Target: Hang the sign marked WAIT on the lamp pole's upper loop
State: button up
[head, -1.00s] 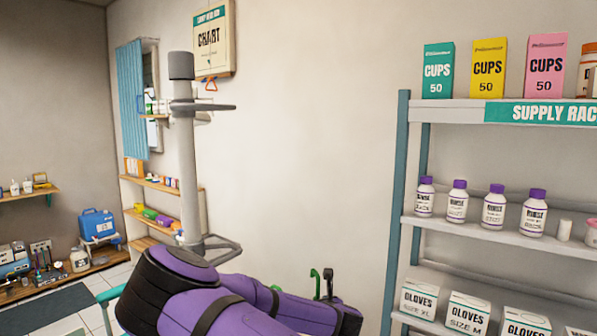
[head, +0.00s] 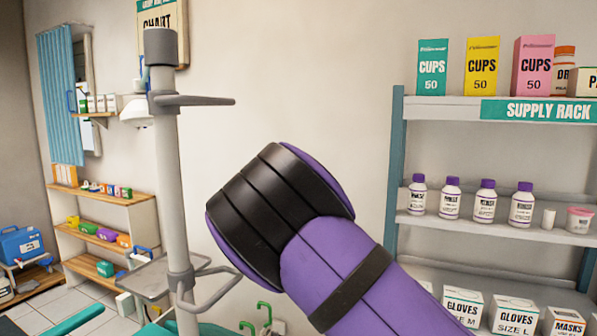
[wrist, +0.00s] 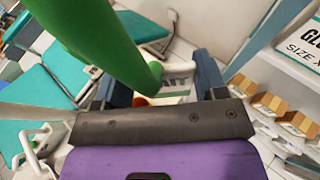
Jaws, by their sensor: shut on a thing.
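In the wrist view my gripper (wrist: 157,76) is shut on the white sign (wrist: 181,82), which lies between its blue-grey fingers. In the head view the grey lamp pole (head: 170,180) stands upright left of my purple arm. Its upper loop (head: 195,101) juts right near the top, and a lower loop (head: 208,292) sits near the bottom. My gripper is hidden in the head view.
The supply rack (head: 398,180) with boxes and bottles stands at the right. Green hooks (head: 264,310) show below my arm. A small tray (head: 150,277) is beside the pole. A wall chart (head: 162,20) hangs behind the pole top. Low shelves (head: 105,197) stand at the left.

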jog(key=s+a+r+n+g+y, duration=0.2)
jog(key=s+a+r+n+y, duration=0.15)
jog(key=a+r, duration=0.4)
jog(key=s+a+r+n+g+y, duration=0.2)
jog(key=s+a+r, duration=0.3)
jog(key=r, duration=0.6)
jog(key=s+r+n+g+y, duration=0.1)
jog(key=s+r, duration=0.4)
jog(key=r, duration=0.3)
jog(key=s+r+n+g+y, duration=0.15)
jog(key=s+r, duration=0.25)
jog(key=r, duration=0.4)
jog(key=s+r+n+g, duration=0.1)
jog(key=s+r, duration=0.4)
jog(key=r, duration=0.4)
jog(key=r+x, duration=0.2)
jog(key=x, duration=1.2)
jog(key=shift+w+a, duration=0.45)
jog(key=shift+a, duration=0.05)
jog(key=shift+f, duration=0.15)
jog(key=o, duration=1)
